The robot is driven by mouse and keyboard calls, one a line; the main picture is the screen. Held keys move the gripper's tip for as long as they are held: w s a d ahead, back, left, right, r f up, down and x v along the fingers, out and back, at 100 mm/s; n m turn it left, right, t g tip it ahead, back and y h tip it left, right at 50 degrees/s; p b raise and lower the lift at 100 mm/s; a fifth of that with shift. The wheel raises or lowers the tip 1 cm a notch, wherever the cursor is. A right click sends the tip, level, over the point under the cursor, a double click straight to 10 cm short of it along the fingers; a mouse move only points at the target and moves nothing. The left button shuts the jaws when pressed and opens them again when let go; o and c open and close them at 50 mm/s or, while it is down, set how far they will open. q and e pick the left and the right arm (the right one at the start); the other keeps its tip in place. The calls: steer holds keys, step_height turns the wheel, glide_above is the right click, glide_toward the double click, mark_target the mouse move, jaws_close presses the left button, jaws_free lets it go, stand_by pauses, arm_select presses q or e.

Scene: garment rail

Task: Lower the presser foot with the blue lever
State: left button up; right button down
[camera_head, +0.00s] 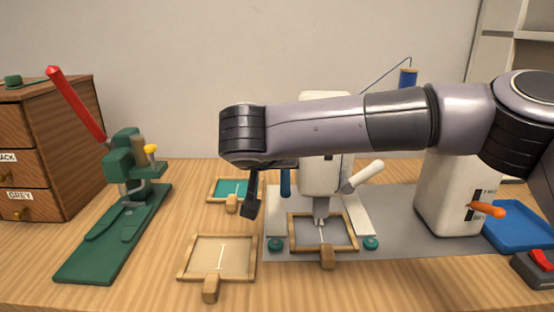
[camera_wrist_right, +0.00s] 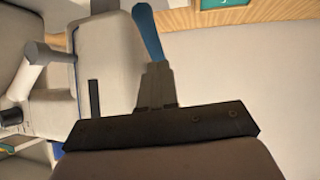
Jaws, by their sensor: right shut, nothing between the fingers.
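The blue lever (camera_head: 286,182) hangs down on the left side of the white sewing machine's head (camera_head: 320,178). In the right wrist view the blue lever (camera_wrist_right: 149,32) stands just past my fingertips; I cannot tell if they touch. My right gripper (camera_head: 249,210) points down just left of the lever, its fingers together with nothing between them. It also shows in the right wrist view (camera_wrist_right: 156,80). The presser foot (camera_head: 320,218) is above a wooden frame (camera_head: 352,246) under the head; its exact height is unclear. My right arm hides the upper machine. My left gripper is out of view.
A green press (camera_head: 120,215) with a red handle stands at left beside a wooden drawer cabinet (camera_head: 50,140). A frame with cream cloth (camera_head: 183,272) and one with teal cloth (camera_head: 212,192) lie left of the machine. An orange lever (camera_head: 488,210) and blue tray (camera_head: 520,232) are at right.

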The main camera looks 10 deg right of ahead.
steer(key=a+f+p+v, duration=0.1)
steer(key=f+v, duration=0.1)
steer(key=v, duration=1.1)
steer(key=shift+s+a+p, duration=0.35)
steer(key=shift+a+p, duration=0.05)
